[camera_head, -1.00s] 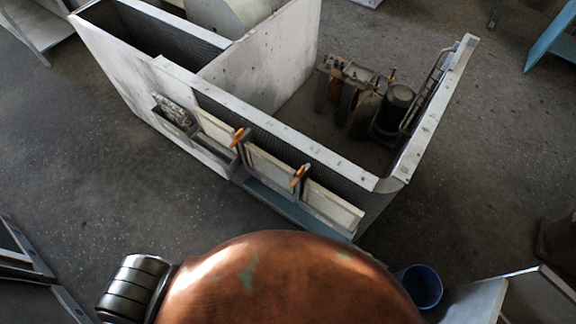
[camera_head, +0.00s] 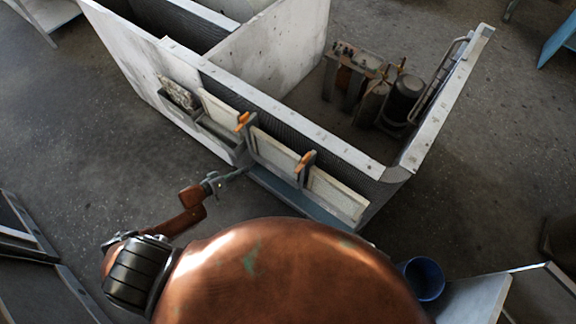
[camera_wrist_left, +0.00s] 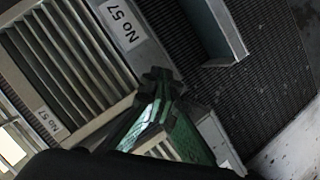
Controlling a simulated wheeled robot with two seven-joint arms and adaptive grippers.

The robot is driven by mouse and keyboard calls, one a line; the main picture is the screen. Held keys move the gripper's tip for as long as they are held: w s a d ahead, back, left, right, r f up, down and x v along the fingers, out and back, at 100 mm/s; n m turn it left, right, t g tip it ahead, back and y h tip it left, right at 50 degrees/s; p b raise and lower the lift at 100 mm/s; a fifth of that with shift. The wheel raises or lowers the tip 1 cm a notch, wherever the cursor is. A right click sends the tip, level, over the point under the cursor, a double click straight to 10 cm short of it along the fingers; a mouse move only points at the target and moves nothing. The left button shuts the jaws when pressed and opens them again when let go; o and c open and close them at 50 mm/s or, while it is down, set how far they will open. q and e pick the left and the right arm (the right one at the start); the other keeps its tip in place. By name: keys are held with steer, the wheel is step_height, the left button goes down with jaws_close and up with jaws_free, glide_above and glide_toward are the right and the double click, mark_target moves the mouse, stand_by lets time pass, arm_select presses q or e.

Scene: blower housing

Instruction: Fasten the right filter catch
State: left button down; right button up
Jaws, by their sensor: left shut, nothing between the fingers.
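The right catch (camera_head: 306,162), a dark bar with an orange handle, stands over the cream filter panels on the front of the blower housing. Its handle is tilted, and I cannot tell whether it is latched. A similar left catch (camera_head: 243,121) is further left. My left gripper (camera_head: 241,173) is shut and empty, low in front of the housing, left of the right catch and apart from it. In the left wrist view its green fingers (camera_wrist_left: 161,82) show before slatted filter panels (camera_wrist_left: 60,50) labelled "No 57". No catch handle is clear there. My right gripper is out of view.
The open-topped housing (camera_head: 270,105) has a blue-grey ledge (camera_head: 290,198) along its front under the filters. A motor unit (camera_head: 400,98) stands inside it. A blue bucket (camera_head: 424,279) is on the floor at the lower right.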

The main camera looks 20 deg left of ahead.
mark_target(300, 165)
arm_select(q)
steer(key=s+d+r+g+h, duration=0.1)
steer(key=d+r+h, duration=0.1)
steer(key=r, duration=0.5)
steer(key=s+d+r+n+g+h, duration=0.1)
steer(key=s+d+r+h, duration=0.1)
steer(key=r, duration=0.4)
steer(key=s+d+r+n+g+h, duration=0.1)
steer(key=d+r+g+h, duration=0.1)
steer(key=d+r+h, duration=0.2)
step_height(300, 165, up, 4)
steer(key=shift+s+d+f+h+b, duration=0.15)
steer(key=shift+s+d+h+b, duration=0.1)
steer(key=shift+h+b, duration=0.25)
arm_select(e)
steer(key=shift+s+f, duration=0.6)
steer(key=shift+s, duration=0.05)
